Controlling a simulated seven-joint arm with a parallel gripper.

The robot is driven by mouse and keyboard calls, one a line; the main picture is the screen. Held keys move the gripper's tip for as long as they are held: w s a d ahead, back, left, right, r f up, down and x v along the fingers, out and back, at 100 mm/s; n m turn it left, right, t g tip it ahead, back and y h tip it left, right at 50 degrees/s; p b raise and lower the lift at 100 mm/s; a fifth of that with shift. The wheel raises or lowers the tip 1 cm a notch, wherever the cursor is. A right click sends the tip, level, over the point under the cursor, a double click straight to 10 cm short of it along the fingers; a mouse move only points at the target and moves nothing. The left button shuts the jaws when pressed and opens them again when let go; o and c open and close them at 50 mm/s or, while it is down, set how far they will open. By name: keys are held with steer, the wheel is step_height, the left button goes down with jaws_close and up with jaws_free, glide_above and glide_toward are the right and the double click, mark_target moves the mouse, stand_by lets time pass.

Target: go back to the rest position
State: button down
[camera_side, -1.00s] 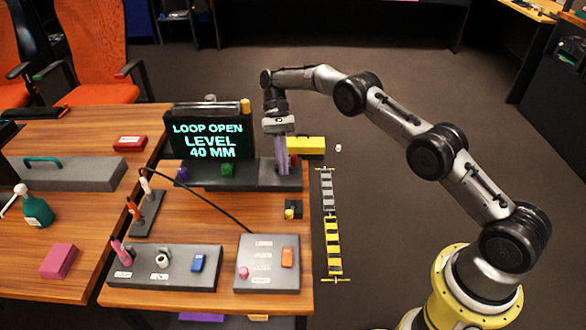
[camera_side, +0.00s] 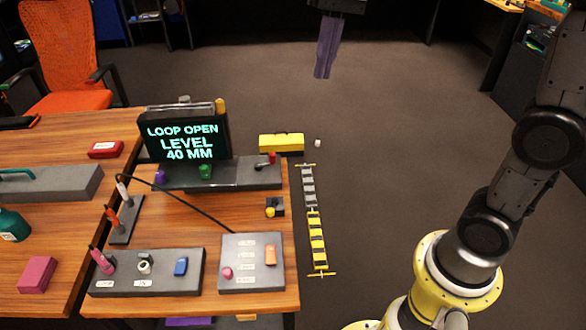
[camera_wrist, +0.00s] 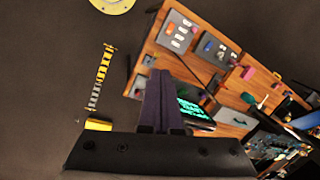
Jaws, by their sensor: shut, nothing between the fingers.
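My gripper (camera_side: 323,76) hangs at the top of the side view, raised well above the floor and apart from the panel. Its purple-grey fingers are shut with nothing between them. In the wrist view the gripper (camera_wrist: 160,80) points toward the floor and table edge. The trackball panel's display (camera_side: 181,138) reads "LOOP OPEN LEVEL 40 MM". Below it is a grey console (camera_side: 230,178) with purple, green and red controls, all clear of my gripper. The upper part of my arm is cut off by the frame.
The wooden table (camera_side: 190,222) carries a switch box (camera_side: 148,272) and a button box (camera_side: 252,262). A yellow box (camera_side: 281,142) and a grey-yellow ladder-like strip (camera_side: 316,222) are beside the table. An orange chair (camera_side: 57,55) stands at the back left. Open floor surrounds my gripper.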

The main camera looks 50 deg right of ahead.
steer(key=s+d+f+n+t+h, duration=0.1)
steer(key=s+f+t, duration=0.15)
steer(key=s, duration=0.85)
steer(key=s+d+f+n+t+h, duration=0.1)
steer(key=s+d+f+n+t, duration=0.1)
steer(key=s+f, duration=0.4)
step_height(320, 180, down, 3)
steer(key=shift+s+d+f+n+h, duration=0.1)
steer(key=shift+s+d+n+h, duration=0.15)
steer(key=shift+d+n, duration=0.2)
steer(key=c, duration=1.4)
jaws_free()
steer(key=shift+w+t, duration=0.25)
steer(key=shift+w, duration=0.15)
steer(key=o, duration=0.7)
steer(key=shift+t, duration=0.3)
steer(key=w+r, duration=0.4)
steer(key=shift+w, duration=0.1)
steer(key=n+g, duration=0.2)
steer(key=g, duration=0.4)
glide_above(270, 209)
step_height(270, 209, down, 18)
step_height(270, 209, down, 13)
